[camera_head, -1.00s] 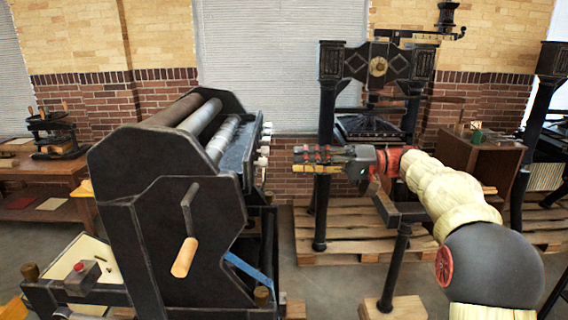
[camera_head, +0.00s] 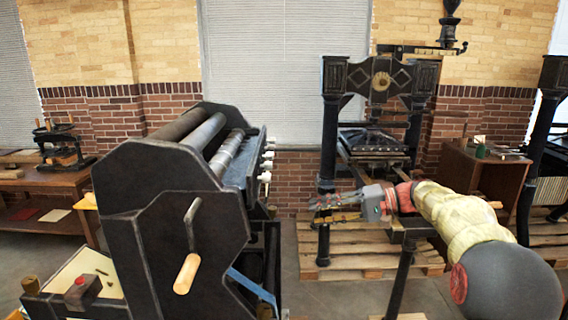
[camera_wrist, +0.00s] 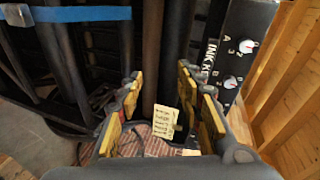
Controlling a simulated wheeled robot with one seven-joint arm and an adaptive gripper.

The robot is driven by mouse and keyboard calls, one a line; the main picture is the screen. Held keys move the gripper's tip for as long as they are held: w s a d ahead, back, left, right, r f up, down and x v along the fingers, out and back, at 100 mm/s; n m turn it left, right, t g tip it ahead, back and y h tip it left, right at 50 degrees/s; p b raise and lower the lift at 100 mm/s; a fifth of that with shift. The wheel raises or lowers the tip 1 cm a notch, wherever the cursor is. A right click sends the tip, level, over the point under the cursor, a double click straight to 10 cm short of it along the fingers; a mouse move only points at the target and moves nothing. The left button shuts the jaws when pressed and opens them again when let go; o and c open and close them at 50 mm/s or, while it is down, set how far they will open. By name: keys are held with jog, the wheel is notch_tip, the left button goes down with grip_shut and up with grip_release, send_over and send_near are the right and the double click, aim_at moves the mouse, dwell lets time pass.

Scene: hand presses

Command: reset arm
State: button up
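My gripper (camera_head: 338,204) hangs in mid-air at the end of my arm, between the big roller press (camera_head: 170,200) and the tall iron press (camera_head: 334,150), with its fingers pointing left. In the wrist view my gripper (camera_wrist: 163,88) shows yellow-padded fingers standing apart with nothing held between them. A small cream note with writing (camera_wrist: 164,122) shows in the gap, beyond the fingers. I cannot tell how far it is from them.
A wooden handle (camera_head: 187,273) sticks out of the roller press. A wooden pallet (camera_head: 400,264) lies under the iron press. A black panel with dials (camera_wrist: 233,60) and a blue strap (camera_wrist: 80,14) show in the wrist view. A wooden cabinet (camera_head: 487,178) stands at right.

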jog(key=s+d+f+m+h, duration=0.35)
jog(key=s+f+h, duration=0.55)
jog(key=s+f, duration=0.6)
jog(key=s+d+r+n+t+h, duration=0.1)
jog(key=s+n+h, duration=0.1)
jog(key=s, duration=1)
jog(key=s+d+r+n+t+h, duration=0.1)
jog(key=s+r+t+h, duration=0.1)
jog(key=s, duration=1.1)
jog(key=shift+s+d+n+h, duration=0.25)
jog(key=shift+d+n+h, duration=0.15)
jog(key=shift+h, duration=0.4)
jog(key=shift+r, duration=0.1)
